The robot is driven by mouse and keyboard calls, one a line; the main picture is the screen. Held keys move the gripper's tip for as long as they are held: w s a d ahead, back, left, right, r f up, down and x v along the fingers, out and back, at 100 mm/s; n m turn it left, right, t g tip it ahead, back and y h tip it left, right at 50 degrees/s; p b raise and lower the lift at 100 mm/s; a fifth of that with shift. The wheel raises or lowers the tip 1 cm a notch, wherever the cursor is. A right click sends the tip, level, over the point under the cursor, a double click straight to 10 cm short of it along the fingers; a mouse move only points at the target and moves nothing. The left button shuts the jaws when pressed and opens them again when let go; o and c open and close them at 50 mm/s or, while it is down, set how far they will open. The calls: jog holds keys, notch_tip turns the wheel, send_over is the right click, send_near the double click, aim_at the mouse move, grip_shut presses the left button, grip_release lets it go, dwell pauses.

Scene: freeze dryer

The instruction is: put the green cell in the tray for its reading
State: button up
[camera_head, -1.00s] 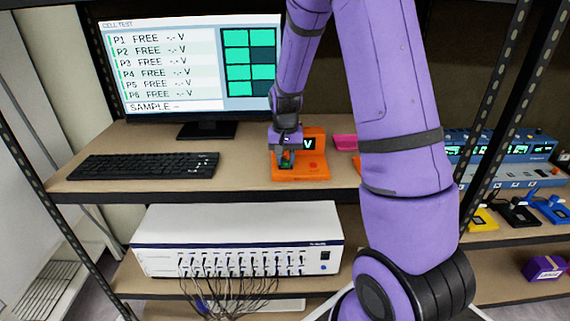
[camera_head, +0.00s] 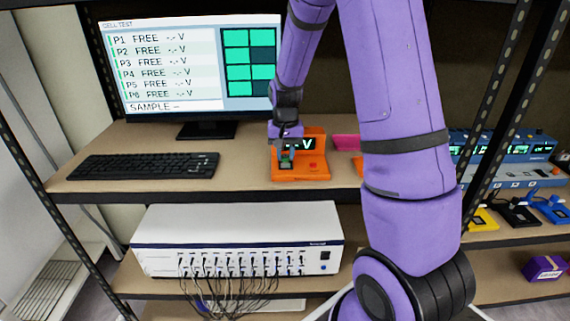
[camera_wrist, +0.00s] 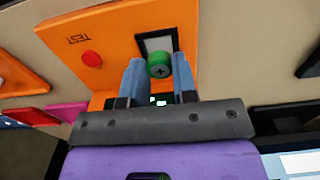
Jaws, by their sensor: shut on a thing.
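The orange tester (camera_head: 313,172) stands on the upper shelf, with a small display reading "-.-V". My gripper (camera_head: 287,157) points down over the left part of the tester. In the wrist view its blue-grey fingers are shut on the green cell (camera_wrist: 159,66), whose round end with a cross mark faces the camera. The cell overlaps one end of the tray. I cannot tell whether it touches the tray floor.
A monitor (camera_head: 165,65) lists P1 to P6 as FREE and SAMPLE as blank. A keyboard (camera_head: 143,166) lies left of the tester with bare shelf between. A pink piece (camera_head: 345,141) lies close to the tester's right. A blue device (camera_head: 510,150) stands farther right.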

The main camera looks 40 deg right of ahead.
aim_at(286, 155)
jog(key=shift+r, duration=1.55)
jog(key=shift+r, duration=0.1)
